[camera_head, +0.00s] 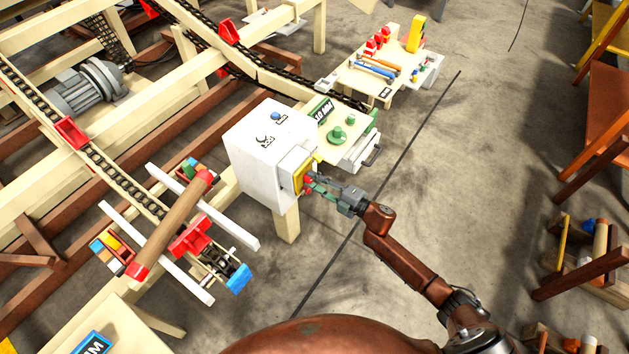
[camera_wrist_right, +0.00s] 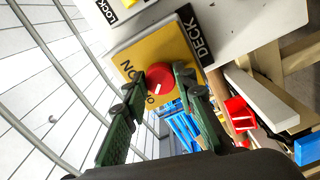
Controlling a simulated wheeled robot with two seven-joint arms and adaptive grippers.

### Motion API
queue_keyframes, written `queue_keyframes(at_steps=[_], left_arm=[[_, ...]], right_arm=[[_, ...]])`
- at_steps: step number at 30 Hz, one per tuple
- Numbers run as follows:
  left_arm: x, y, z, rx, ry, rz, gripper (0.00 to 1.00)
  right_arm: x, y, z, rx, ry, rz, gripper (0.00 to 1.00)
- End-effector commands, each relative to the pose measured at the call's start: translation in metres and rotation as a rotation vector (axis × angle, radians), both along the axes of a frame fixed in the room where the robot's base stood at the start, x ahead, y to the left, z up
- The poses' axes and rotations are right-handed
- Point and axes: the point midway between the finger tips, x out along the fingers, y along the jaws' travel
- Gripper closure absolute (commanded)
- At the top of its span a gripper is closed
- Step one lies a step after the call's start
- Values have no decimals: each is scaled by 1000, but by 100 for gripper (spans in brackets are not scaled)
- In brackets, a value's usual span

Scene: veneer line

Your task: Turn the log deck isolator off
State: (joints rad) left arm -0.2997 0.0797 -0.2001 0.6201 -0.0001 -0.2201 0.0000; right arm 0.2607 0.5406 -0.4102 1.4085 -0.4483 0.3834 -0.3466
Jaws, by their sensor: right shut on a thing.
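The isolator is a red round knob (camera_wrist_right: 160,77) on a yellow plate (camera_wrist_right: 150,55) with "ON" lettering beside it and a "DECK" label (camera_wrist_right: 194,34) at the plate's edge. In the head view the yellow plate (camera_head: 299,178) is on the right face of a white cabinet (camera_head: 262,150). My right gripper (camera_head: 314,186) reaches it from the right. In the wrist view its green fingers (camera_wrist_right: 158,88) are on either side of the knob, shut on it. A pale mark shows on the knob; its exact setting is hard to read. My left gripper is not in view.
A small table (camera_head: 405,75) with tools stands behind the cabinet. A chain conveyor (camera_head: 100,155) and a brown log (camera_head: 172,225) lie to the left. Wooden racks (camera_head: 600,130) stand at the right. The floor (camera_head: 440,180) between is clear.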

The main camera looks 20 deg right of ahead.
Motion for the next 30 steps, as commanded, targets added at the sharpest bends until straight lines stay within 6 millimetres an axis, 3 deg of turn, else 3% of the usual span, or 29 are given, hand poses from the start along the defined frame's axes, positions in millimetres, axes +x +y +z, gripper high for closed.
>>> queue_keyframes(at_steps=[20,21,28,30], left_arm=[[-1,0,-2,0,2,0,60],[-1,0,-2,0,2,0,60],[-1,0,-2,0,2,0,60],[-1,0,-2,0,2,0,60]], right_arm=[[1,-2,0,-52,-39,-5,99],[1,-2,0,-52,-39,-5,73],[1,-1,0,-50,-38,-2,58],[1,0,0,-49,-38,-1,57]])
